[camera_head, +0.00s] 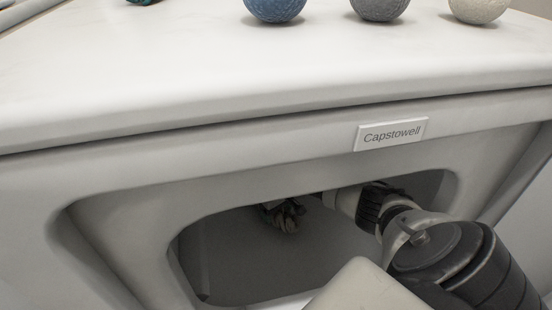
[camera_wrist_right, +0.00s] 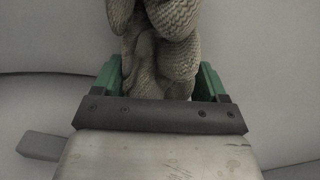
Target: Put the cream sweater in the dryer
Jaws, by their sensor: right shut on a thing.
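The dryer (camera_head: 250,122) is the white machine with a "Capstowell" label and a wide front opening. My right arm reaches through that opening, and my right gripper (camera_head: 282,214) is inside the drum, small and in shadow. In the right wrist view the cream sweater (camera_wrist_right: 172,42) is a bunched, coarse knit, greyish in the dim light. It is pinched between the green fingers of my right gripper (camera_wrist_right: 160,82) and extends past the top edge of that view. In the head view only a small tan-brown part shows at the fingers. My left gripper is not in view.
A blue ball (camera_head: 275,8), a grey ball (camera_head: 380,8) and a pale ball (camera_head: 479,8) sit on top of the machine. A dark green thing is cut off at the top edge. The opening's rim (camera_head: 178,275) surrounds my arm; the drum's left part looks empty.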

